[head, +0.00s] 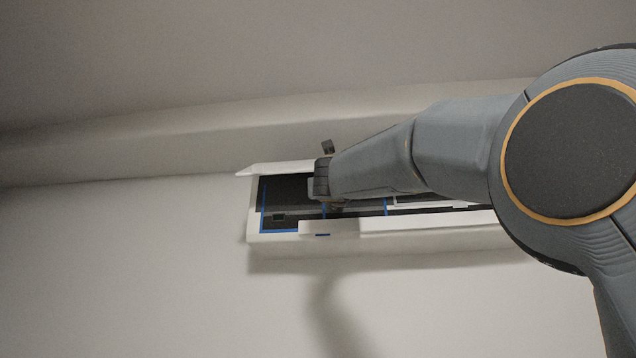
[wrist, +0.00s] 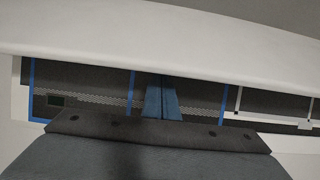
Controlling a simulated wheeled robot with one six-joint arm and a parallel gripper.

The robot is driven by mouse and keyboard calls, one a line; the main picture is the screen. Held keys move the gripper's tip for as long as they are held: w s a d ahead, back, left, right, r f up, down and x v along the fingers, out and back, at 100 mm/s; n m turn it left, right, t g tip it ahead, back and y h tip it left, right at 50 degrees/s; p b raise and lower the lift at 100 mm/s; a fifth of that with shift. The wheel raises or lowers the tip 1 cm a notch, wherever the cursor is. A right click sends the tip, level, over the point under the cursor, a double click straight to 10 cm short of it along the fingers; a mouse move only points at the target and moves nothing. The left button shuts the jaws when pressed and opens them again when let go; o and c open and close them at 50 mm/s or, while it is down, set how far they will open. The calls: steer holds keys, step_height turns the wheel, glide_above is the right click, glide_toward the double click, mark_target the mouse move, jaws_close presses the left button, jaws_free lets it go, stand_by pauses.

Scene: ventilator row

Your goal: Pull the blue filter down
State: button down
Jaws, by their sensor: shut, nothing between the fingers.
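The blue filter (head: 263,208) shows as blue-edged dark mesh inside a white wall unit (head: 272,238). In the wrist view, blue filter strips (wrist: 131,92) stand upright across the dark mesh, at the left, middle and right. My gripper (wrist: 160,98) is shut and empty, its two blue-grey fingers together, in front of the mesh just right of the middle strip. I cannot tell whether they touch it. In the head view my gripper and wrist cover part of the unit's opening.
The unit's white top flap (head: 270,169) is raised, and its edge (wrist: 165,40) hangs across the wrist view above my fingers. A white bar (wrist: 237,100) crosses the opening at right. The wall (head: 120,260) to the left and below is bare.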

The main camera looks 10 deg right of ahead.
mark_target(340, 209)
steer(key=shift+f+b, duration=2.45)
steer(key=shift+b, duration=0.05)
steer(key=shift+s+a+r, duration=0.1)
steer(key=shift+s+a, duration=0.1)
steer(key=shift+s, duration=0.4)
steer(key=shift+s+a+f+b, duration=0.25)
steer(key=shift+s+f+b, duration=0.45)
steer(key=shift+f+b, duration=0.35)
steer(key=shift+s+a+f+b, duration=0.2)
steer(key=shift+s+f+b, duration=0.6)
steer(key=shift+b, duration=0.35)
steer(key=shift+f, duration=0.15)
